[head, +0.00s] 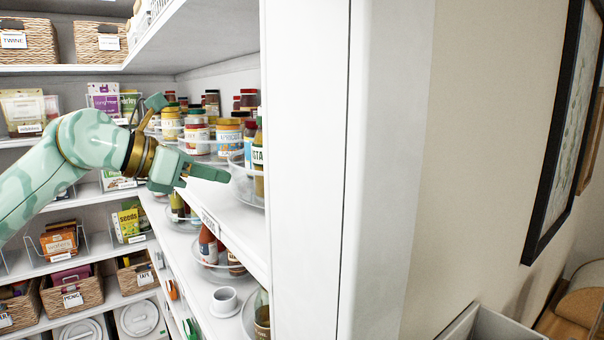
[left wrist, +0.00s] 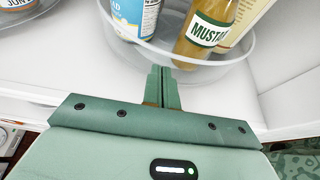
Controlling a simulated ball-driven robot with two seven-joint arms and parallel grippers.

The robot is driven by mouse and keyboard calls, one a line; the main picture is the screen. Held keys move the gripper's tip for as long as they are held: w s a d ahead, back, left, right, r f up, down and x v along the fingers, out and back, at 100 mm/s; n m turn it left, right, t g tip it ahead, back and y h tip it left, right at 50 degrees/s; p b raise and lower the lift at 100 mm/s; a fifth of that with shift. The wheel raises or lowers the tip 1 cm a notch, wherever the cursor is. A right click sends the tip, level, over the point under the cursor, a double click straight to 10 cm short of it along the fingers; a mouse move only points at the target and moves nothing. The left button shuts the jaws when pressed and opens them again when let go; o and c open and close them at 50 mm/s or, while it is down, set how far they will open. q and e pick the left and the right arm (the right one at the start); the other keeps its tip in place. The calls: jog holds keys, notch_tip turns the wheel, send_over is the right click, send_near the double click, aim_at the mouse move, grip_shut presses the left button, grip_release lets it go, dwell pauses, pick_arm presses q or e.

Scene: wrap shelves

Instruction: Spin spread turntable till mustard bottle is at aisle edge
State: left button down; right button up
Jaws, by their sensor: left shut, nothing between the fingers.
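The mustard bottle (left wrist: 208,32) stands in a clear-walled turntable (left wrist: 228,66). In the left wrist view it is just inside the near rim, beyond and to the right of my fingertips. In the head view the mustard bottle (head: 258,158) is partly cut off by the shelf's white end panel, and the turntable (head: 243,184) sits near the shelf's edge. My left gripper (head: 227,177) comes in from the left, shut and empty. In the left wrist view its fingertips (left wrist: 162,72) are at the turntable's near rim; I cannot tell if they touch it. My right gripper is out of view.
A blue-and-white labelled jar (left wrist: 135,18) stands left of the mustard in the same turntable. Another turntable with several jars (head: 197,140) is farther back on this shelf. A shelf above and the white end panel (head: 305,170) bound the space. The aisle is open at left.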

pick_arm(q)
jog(key=shift+w+a, duration=0.1)
jog(key=shift+w, duration=0.3)
jog(key=shift+s+a, duration=0.1)
jog(key=shift+a, duration=0.05)
jog(key=shift+s+a, duration=0.2)
jog(key=shift+a, duration=0.4)
jog(key=shift+s+a, duration=0.3)
jog(key=shift+a, duration=0.5)
